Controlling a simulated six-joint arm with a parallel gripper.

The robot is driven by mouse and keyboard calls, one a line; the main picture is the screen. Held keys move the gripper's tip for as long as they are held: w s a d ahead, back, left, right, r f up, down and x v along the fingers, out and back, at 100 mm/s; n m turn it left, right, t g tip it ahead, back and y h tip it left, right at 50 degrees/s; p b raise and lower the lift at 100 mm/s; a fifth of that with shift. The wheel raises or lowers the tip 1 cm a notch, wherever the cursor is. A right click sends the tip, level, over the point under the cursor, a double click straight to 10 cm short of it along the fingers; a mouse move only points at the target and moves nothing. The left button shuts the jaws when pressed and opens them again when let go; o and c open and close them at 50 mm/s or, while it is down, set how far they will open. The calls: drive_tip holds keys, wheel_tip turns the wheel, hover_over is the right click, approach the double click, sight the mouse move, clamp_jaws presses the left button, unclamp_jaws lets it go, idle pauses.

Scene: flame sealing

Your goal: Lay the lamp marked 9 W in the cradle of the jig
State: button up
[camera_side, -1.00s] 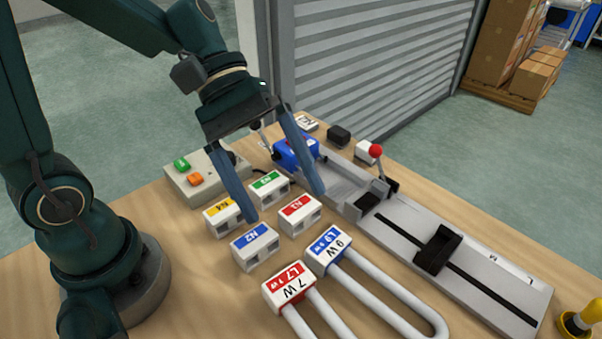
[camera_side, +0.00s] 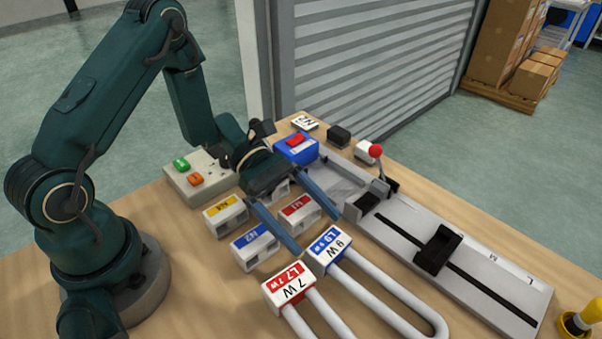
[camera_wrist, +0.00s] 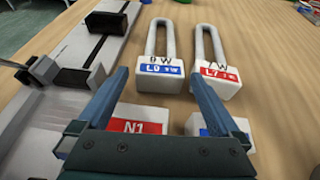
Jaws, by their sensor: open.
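The lamp marked 9 W (camera_side: 329,250) has a white base with a blue L9 label and a long white U-shaped tube. It lies on the table beside the jig, and also shows in the wrist view (camera_wrist: 160,78). The jig (camera_side: 405,228) is a long grey rail with a black slotted cradle block (camera_side: 437,250) and a clamp with a red-knobbed lever (camera_side: 376,152). My gripper (camera_side: 317,231) is open and empty, low over the table, its blue fingers on either side of the red N1 block (camera_side: 299,213). In the wrist view its fingertips (camera_wrist: 159,75) point toward the 9 W base.
The 7 W lamp (camera_side: 289,286) with a red label lies close beside the 9 W lamp. The blue N2 block (camera_side: 255,247) and yellow N4 block (camera_side: 226,215) stand near my fingers. A button box (camera_side: 188,172) is behind them. A yellow object (camera_side: 579,321) stands at the right corner.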

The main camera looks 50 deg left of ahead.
drive_tip(key=shift+x, duration=1.45)
drive_tip(key=c, duration=1.5)
drive_tip(key=shift+o, duration=0.2)
drive_tip(key=shift+r, duration=0.1)
drive_tip(key=shift+r, duration=0.1)
